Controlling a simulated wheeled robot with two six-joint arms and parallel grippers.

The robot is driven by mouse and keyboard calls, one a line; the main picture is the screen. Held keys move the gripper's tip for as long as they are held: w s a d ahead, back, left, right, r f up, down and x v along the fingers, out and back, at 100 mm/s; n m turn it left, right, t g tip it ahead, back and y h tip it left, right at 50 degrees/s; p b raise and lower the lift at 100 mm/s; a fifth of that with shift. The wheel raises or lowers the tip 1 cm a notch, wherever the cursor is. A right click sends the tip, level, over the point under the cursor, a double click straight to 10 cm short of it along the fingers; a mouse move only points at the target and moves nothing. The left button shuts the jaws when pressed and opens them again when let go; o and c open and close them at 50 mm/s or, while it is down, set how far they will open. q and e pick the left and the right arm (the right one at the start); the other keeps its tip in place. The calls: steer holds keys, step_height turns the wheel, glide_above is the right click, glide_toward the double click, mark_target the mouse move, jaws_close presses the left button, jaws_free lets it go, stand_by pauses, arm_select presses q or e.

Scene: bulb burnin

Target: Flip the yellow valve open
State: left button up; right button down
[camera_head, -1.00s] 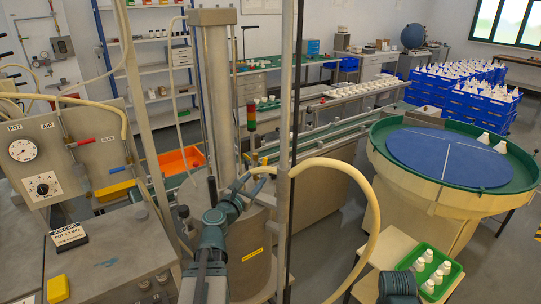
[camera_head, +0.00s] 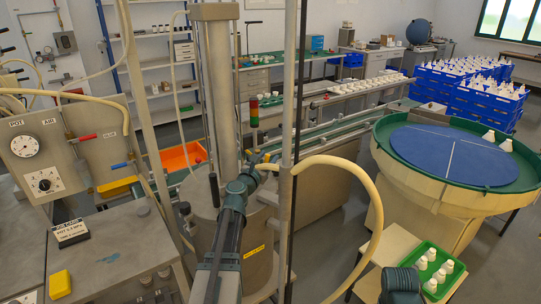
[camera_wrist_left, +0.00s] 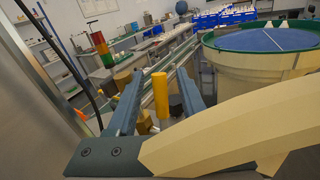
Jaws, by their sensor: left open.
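A yellow upright handle (camera_wrist_left: 160,92), which looks like the yellow valve, stands in the left wrist view between the two fingers of my left gripper (camera_wrist_left: 158,78). The fingers are apart, with visible gaps on both sides of the handle. In the head view my left gripper (camera_head: 258,166) is beside the grey post, and a small yellow piece (camera_head: 266,157) shows at its tip. The post and gripper hide most of the handle there.
A thick cream hose (camera_head: 376,200) loops right of the gripper and crosses close in the wrist view. A vertical grey post (camera_head: 287,120) stands in front. A round green-rimmed turntable (camera_head: 385,150) is at right. A gauge panel (camera_head: 45,165) is at left.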

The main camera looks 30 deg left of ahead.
arm_select(q)
steer(key=shift+w+a, duration=0.2)
steer(key=shift+w, duration=1.25)
jaws_close()
stand_by(0.4)
